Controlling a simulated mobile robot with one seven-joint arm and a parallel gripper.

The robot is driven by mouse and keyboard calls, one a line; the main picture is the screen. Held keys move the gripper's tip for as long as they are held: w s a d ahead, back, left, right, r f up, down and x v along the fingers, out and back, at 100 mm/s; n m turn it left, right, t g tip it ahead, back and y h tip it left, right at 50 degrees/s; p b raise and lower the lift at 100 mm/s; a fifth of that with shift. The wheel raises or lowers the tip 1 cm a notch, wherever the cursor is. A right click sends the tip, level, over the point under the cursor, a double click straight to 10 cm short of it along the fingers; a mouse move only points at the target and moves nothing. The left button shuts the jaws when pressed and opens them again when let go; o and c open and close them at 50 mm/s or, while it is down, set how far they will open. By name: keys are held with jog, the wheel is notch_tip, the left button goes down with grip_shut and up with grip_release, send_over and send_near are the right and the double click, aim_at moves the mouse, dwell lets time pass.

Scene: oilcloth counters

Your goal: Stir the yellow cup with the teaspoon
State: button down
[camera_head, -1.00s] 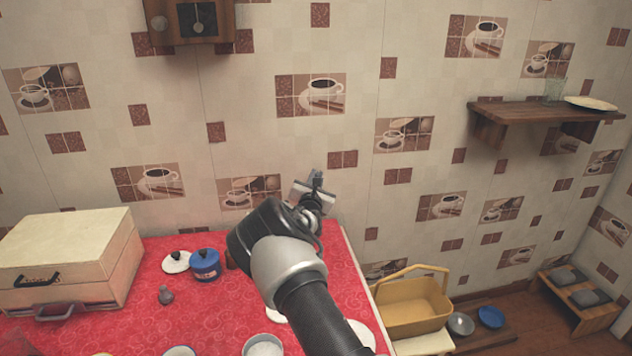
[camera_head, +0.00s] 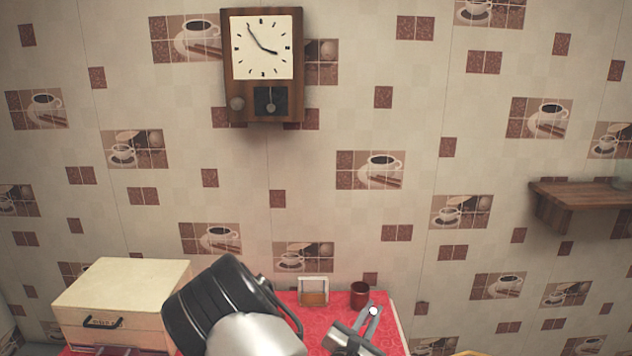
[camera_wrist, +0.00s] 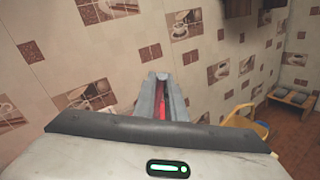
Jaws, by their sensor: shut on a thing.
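My gripper (camera_head: 373,312) is at the lower right of the head view, in front of the red-covered counter. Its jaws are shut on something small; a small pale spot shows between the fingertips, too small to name. In the wrist view my gripper (camera_wrist: 163,82) points toward the tiled wall, and a red strip shows between its fingers. I cannot tell whether that strip is a held thing or the cloth behind. I cannot make out a yellow cup or a teaspoon in either view now. Much of the counter is out of frame or behind my arm.
A dark red mug (camera_head: 359,294) stands behind my gripper, beside a small pale-framed thing with amber in it (camera_head: 313,292). A cream box (camera_head: 125,290) is at left. A clock (camera_head: 263,60) and wooden shelf (camera_head: 580,197) are on the wall.

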jog(key=s+r+p, duration=0.1)
jog(key=s+r, duration=0.2)
jog(key=s, duration=0.6)
jog(key=shift+s+d+r, duration=0.25)
jog(key=shift+d+r, duration=0.05)
jog(key=shift+r, duration=0.05)
jog(key=shift+a, duration=0.1)
